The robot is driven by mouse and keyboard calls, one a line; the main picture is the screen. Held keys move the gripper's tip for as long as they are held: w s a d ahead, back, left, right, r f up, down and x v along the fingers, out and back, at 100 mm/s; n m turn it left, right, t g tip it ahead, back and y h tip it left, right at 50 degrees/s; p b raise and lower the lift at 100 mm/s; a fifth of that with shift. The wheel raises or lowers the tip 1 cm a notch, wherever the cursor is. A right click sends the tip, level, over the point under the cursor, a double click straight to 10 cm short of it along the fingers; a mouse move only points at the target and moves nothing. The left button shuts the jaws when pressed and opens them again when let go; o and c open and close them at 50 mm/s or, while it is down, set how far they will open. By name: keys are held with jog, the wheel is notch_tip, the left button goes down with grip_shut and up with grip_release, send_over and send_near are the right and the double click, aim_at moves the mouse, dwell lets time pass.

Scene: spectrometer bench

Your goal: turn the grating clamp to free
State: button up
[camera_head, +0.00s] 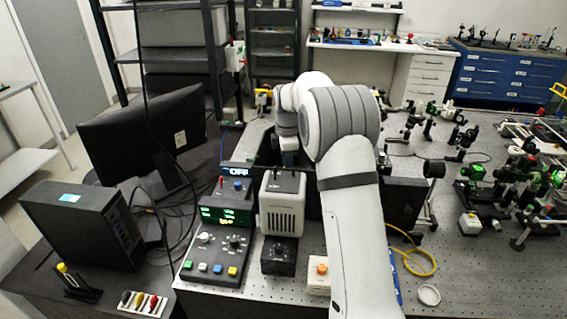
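My arm reaches across the bench, and its wrist bends down over a dark open-topped housing (266,150) behind the beige vented unit. Only what looks like the top of my gripper (290,158) shows below the wrist. Its fingertips are hidden behind the beige unit, so I cannot see whether they are open or shut, or touch anything. I cannot make out the grating clamp. It may be hidden by my arm or by the housing and the units in front of it.
A control box (214,258) with a lit green display and a beige vented unit (282,207) stand in front of the housing. A yellow cable (425,262) and a small round dish (429,295) lie right of my arm. Optics mounts crowd the right; a monitor (140,135) stands left.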

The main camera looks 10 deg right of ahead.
jog(key=shift+o, duration=0.2)
jog(key=shift+a, duration=0.1)
notch_tip(320, 180, up, 7)
jog(key=shift+r+b, duration=0.15)
jog(key=shift+b, duration=0.35)
jog(key=shift+s+r, duration=0.1)
jog(key=shift+r, duration=0.1)
